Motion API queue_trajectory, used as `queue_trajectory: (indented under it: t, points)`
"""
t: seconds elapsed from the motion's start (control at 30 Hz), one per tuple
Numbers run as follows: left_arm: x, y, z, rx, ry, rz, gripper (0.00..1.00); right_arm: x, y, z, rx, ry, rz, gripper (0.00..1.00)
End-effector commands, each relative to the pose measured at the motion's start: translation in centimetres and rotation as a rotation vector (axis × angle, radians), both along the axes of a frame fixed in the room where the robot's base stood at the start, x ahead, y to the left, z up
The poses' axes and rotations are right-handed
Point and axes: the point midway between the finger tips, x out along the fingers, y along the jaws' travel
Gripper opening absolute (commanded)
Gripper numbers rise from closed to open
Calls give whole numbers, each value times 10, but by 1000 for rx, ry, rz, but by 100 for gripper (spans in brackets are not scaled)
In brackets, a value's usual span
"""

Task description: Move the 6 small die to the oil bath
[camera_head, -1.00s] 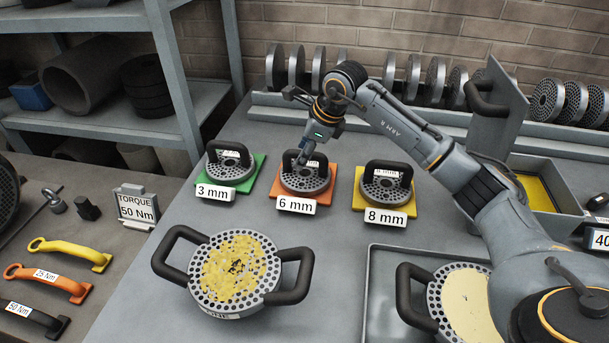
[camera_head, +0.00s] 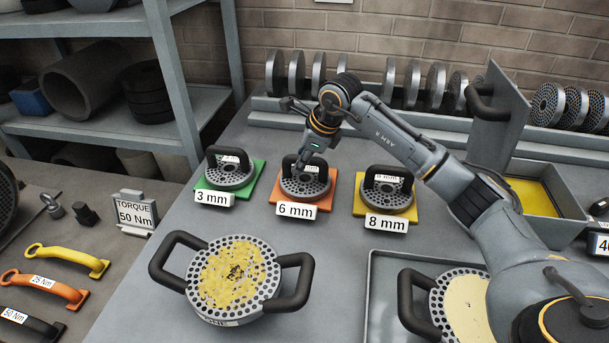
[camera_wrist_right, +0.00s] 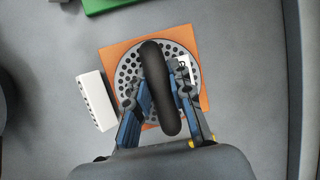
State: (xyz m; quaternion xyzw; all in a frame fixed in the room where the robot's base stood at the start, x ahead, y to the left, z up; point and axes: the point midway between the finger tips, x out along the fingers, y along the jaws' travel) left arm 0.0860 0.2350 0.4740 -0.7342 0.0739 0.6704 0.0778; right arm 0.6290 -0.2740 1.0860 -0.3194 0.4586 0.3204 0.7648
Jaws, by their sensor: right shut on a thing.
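The 6 small die (camera_head: 306,186) is a grey perforated disc with a black arched handle. It sits on the orange mat (camera_head: 284,204) behind the "6 mm" label (camera_head: 297,210). My right gripper (camera_head: 303,163) is at its handle from above. In the right wrist view, the two fingers of the gripper (camera_wrist_right: 160,97) lie on either side of the black handle (camera_wrist_right: 160,88), shut on it. The oil bath is probably the grey tank with yellow liquid (camera_head: 534,196) at the right, with its lid standing up. My left gripper is not in view.
The 3 mm die (camera_head: 229,172) on green and the 8 mm die (camera_head: 388,192) on yellow flank it. A large two-handled die (camera_head: 232,276) with yellow residue stands in front. A rack of discs (camera_head: 436,87) lines the back.

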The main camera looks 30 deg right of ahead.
Motion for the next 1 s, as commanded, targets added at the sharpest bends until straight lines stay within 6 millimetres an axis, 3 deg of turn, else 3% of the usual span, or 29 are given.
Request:
queue_trajectory:
  t: [0.4, 1.0]
  points:
    - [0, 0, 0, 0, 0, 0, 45, 0, 0, 0, 0, -1, 0, 0]
    - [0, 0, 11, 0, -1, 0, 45, 1, 0, 23, 2, -10, 0, 0]
